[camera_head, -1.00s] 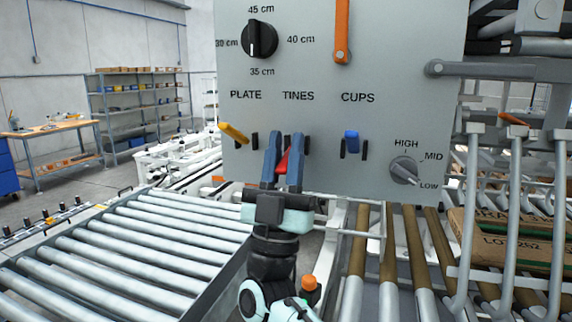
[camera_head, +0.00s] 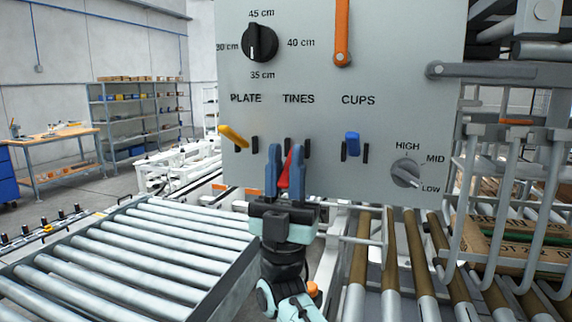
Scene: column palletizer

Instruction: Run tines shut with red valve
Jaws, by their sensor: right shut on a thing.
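The red valve (camera_head: 286,168) is a small lever under the TINES label on the grey control panel (camera_head: 330,185). My left gripper is not in view.
A yellow lever (camera_head: 234,136) sits left under PLATE and a blue lever (camera_head: 352,144) right under CUPS, both close to my gripper. Above are a black height knob (camera_head: 260,43) and an orange handle (camera_head: 342,35). Roller conveyor (camera_head: 130,255) lies lower left.

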